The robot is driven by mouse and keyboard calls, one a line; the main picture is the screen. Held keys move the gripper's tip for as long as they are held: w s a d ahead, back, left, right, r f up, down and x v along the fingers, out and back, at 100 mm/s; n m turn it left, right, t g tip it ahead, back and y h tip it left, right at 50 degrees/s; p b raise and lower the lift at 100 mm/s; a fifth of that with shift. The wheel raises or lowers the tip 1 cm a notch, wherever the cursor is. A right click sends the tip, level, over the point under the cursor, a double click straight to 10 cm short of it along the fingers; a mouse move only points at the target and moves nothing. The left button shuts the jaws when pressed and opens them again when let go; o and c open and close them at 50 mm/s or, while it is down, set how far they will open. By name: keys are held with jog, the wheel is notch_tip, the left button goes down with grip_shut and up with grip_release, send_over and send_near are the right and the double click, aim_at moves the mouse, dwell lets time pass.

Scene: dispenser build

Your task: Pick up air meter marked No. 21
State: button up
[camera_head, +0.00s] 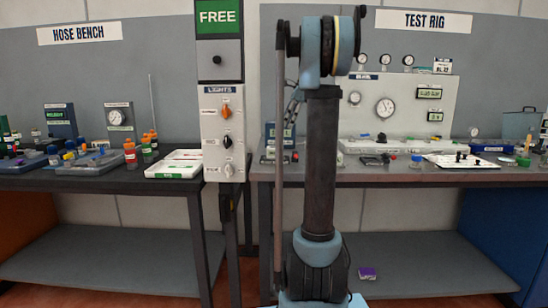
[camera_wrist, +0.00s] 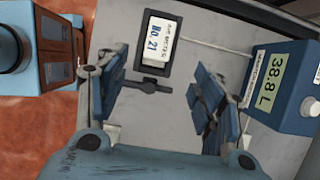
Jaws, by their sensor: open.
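In the wrist view a white label reading "No. 21" (camera_wrist: 157,45), with smaller words that look like "air meter", sits in a dark frame on a pale grey surface. A small dark bar-shaped part (camera_wrist: 151,86) lies beside it. A blue box with a display reading 38.8 L (camera_wrist: 275,85) is at the right; I cannot tell whether the label belongs to it. My gripper (camera_wrist: 163,78) is open, its fingers spread either side of the label and apart from it, with nothing between them. In the head view my gripper is not seen, and the No. 21 marking cannot be read.
In the head view the test rig bench (camera_head: 400,180) carries gauges and small parts, with a blue device (camera_head: 281,135) at its left end. The hose bench (camera_head: 95,183) at left holds bottles and a white tray (camera_head: 175,165). A purple item (camera_head: 367,273) lies low down.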

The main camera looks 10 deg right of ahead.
aim_at(275, 147)
jog(key=x, duration=0.8)
jog(key=shift+a+f, duration=0.1)
jog(key=shift+f, duration=0.2)
jog(key=shift+a+x, duration=0.2)
jog(key=shift+x, duration=2.45)
jog(key=shift+r, duration=0.15)
grip_shut()
